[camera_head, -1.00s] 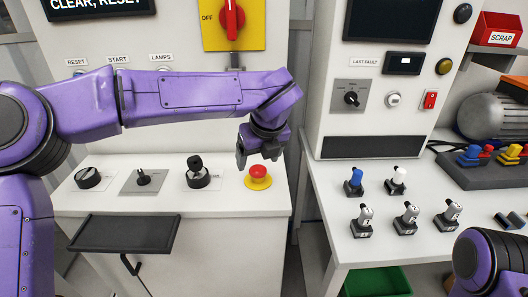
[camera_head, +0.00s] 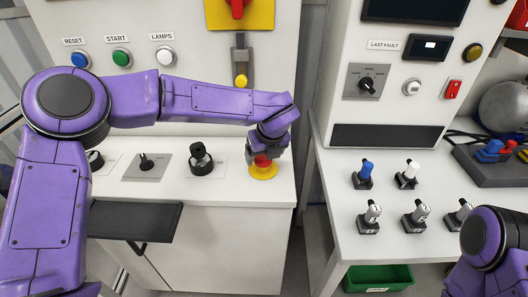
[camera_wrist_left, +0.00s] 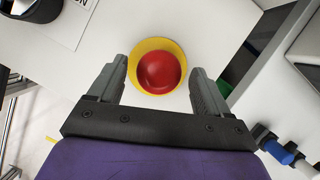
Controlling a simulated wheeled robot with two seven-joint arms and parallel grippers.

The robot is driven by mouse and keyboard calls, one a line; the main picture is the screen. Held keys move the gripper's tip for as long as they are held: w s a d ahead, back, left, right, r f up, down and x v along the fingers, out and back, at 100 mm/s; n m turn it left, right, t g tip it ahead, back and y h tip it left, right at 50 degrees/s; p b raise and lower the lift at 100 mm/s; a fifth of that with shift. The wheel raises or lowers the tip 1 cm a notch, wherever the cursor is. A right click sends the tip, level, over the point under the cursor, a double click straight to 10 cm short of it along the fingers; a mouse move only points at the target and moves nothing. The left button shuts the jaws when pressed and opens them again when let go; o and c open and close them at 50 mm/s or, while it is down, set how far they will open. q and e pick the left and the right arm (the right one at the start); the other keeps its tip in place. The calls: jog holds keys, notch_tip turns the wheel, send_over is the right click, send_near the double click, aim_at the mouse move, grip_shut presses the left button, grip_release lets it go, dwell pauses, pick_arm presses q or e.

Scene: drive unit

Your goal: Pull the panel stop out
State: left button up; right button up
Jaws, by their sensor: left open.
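The panel stop is a red mushroom button (camera_wrist_left: 159,72) on a yellow round base (camera_wrist_left: 151,46), on the white sloped desk (camera_head: 225,180). In the head view the red button (camera_head: 262,161) is partly hidden by my left gripper (camera_head: 266,153), and its yellow base (camera_head: 263,172) shows below. In the left wrist view my left gripper (camera_wrist_left: 158,95) is open, with one finger on each side of the red button and gaps between fingers and button. My right arm shows at the lower right of the head view, but its gripper is out of view.
Black knobs (camera_head: 201,160) stand left of the stop on the desk, with a dark tray (camera_head: 135,222) in front. Several small levers (camera_head: 408,175) stand on the white table to the right. A gap separates desk and table.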

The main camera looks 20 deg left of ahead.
pick_arm(q)
jog(key=c, duration=1.4)
jog(key=shift+r, duration=0.85)
grip_shut()
jog(key=o, duration=1.4)
grip_release()
jog(key=b+v, duration=0.1)
jog(key=v, duration=0.9)
jog(key=shift+s+r+b, duration=0.15)
jog(key=shift+r+b, duration=0.1)
jog(key=shift+b, duration=0.15)
jog(key=shift+d, duration=0.1)
